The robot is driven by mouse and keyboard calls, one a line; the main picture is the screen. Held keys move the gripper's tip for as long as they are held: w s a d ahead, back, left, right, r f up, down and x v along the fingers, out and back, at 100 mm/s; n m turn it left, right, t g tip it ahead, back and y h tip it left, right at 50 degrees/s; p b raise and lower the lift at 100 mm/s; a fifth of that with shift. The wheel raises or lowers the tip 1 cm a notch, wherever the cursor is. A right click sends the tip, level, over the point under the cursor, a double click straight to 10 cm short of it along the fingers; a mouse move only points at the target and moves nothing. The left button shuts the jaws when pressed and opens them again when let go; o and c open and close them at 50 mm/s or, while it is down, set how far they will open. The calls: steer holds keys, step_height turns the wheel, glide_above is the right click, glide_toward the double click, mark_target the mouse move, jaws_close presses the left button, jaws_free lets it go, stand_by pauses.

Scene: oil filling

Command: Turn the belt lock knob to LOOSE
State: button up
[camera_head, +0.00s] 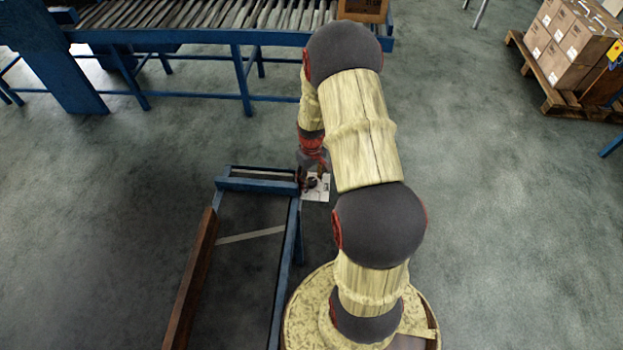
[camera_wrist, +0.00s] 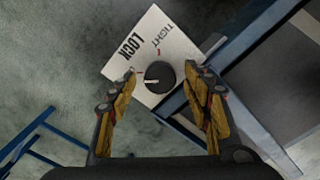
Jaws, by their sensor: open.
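The belt lock knob (camera_wrist: 159,77) is a round black knob with a pale pointer line, on a white plate (camera_wrist: 128,42) printed LOCK and TIGHT. The pointer line runs to the left in the wrist view, away from the word TIGHT; a LOOSE label is not readable. My gripper (camera_wrist: 158,72) is open, with one yellow-padded finger on each side of the knob. I cannot tell whether the fingers touch it. In the head view the plate (camera_head: 318,190) shows beside the blue frame, with my gripper (camera_head: 312,177) over it and partly hiding the knob.
A blue metal frame (camera_head: 262,186) with a brown side rail (camera_head: 190,280) stands left of my arm. A roller conveyor (camera_head: 200,14) runs along the back. Boxes (camera_head: 575,42) sit on a pallet (camera_head: 560,97) at the far right.

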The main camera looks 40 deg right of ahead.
mark_target(312, 181)
step_height(312, 181, up, 12)
stand_by(0.7)
stand_by(0.5)
